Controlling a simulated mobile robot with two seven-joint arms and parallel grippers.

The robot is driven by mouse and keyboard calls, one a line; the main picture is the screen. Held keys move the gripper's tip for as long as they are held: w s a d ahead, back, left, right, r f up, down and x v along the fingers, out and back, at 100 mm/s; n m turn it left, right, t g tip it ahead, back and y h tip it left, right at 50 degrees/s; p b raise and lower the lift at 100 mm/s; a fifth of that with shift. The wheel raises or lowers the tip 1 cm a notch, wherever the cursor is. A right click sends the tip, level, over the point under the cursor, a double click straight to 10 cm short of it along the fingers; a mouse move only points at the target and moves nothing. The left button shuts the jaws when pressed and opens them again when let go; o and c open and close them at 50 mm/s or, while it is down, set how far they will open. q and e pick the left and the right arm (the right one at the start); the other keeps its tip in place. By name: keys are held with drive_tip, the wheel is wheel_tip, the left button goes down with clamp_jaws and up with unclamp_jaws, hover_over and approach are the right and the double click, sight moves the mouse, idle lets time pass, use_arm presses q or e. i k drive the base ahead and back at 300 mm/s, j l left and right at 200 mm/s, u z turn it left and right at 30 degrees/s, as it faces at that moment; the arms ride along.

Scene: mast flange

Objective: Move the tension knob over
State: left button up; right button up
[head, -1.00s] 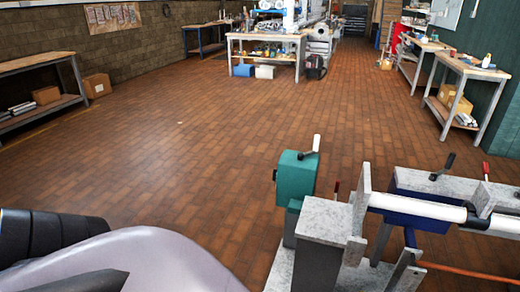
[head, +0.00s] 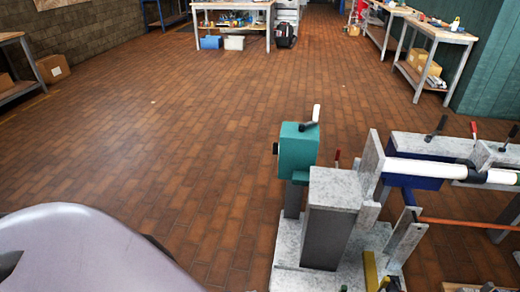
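A metal stand (head: 330,222) on a grey base plate stands at the lower right in the head view. A teal box (head: 298,149) is at its left side. A small dark knob (head: 276,148) sits on the box's left face, and a lever with a white grip (head: 314,117) rises from its top. I cannot tell which of these is the tension knob. A small red-tipped lever (head: 337,157) shows behind the stand. A pale grey rounded part of my own body fills the lower left. Neither gripper is in view.
A white shaft (head: 425,168) with black fittings runs right from the stand, above an orange rod (head: 470,222). Workbenches stand at the back (head: 235,6) and right (head: 445,35). A cardboard box (head: 53,68) is at the left. The brick floor left of the stand is clear.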

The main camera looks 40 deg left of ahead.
sight(275, 151)
drive_tip(key=k+j+u, duration=0.1)
drive_tip(key=j, duration=0.3)
drive_tip(key=k+j, duration=0.15)
drive_tip(key=j, duration=0.25)
drive_tip(key=k+j+u, duration=0.15)
drive_tip(key=j, duration=0.25)
drive_tip(key=k+j+u, duration=0.1)
drive_tip(key=j, duration=0.3)
drive_tip(key=k+j, duration=0.1)
drive_tip(key=j, duration=0.3)
drive_tip(key=i+z, duration=0.15)
drive_tip(key=z, duration=0.2)
drive_tip(key=i+j+z, duration=0.15)
drive_tip(key=z, duration=0.25)
drive_tip(key=i+j+z, duration=0.1)
drive_tip(key=z, duration=0.25)
drive_tip(key=i+j+z, duration=0.2)
drive_tip(key=j, duration=0.15)
drive_tip(key=i+j+z, duration=0.15)
drive_tip(key=j, duration=0.25)
drive_tip(key=i+j, duration=0.15)
drive_tip(key=j, duration=0.15)
drive_tip(key=i+j, duration=0.15)
drive_tip(key=j, duration=0.2)
drive_tip(key=i+j, duration=0.35)
drive_tip(key=j, duration=0.3)
drive_tip(key=l+z, duration=0.05)
